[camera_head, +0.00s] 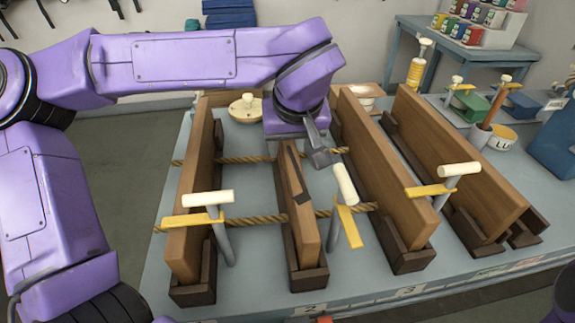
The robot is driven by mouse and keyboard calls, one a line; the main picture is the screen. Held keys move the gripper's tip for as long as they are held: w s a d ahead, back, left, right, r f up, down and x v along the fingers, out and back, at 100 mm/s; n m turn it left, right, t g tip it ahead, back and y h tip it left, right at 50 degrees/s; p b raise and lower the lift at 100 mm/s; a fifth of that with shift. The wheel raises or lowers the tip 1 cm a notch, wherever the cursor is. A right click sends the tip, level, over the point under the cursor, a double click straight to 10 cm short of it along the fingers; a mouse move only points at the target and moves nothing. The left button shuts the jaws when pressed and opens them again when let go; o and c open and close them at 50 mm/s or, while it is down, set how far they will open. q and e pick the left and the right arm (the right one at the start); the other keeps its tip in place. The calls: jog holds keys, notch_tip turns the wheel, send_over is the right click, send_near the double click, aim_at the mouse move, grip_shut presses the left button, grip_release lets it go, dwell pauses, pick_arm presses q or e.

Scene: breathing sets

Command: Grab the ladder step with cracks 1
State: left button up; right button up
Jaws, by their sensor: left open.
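Several brown wooden boards, which look like the ladder steps, stand on edge in dark holders on the table. The short second board from the left (305,222) stands in its own holder (308,272), with a dark strip along its upper edge; I cannot tell whether this is a crack or a part of my gripper. Cracks are not clear on the other boards. My right gripper is out of view.
Ropes (255,222) cross between the boards. Clamps with pale handles (208,197) (345,185) (458,169) stand near them. A pale-topped mallet or bowl (246,108) lies behind.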

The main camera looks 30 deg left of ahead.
pick_arm(q)
jog(key=x, duration=0.3)
jog(key=shift+a+f, duration=0.25)
jog(key=shift+f, duration=0.1)
jog(key=shift+r, duration=0.1)
grip_shut()
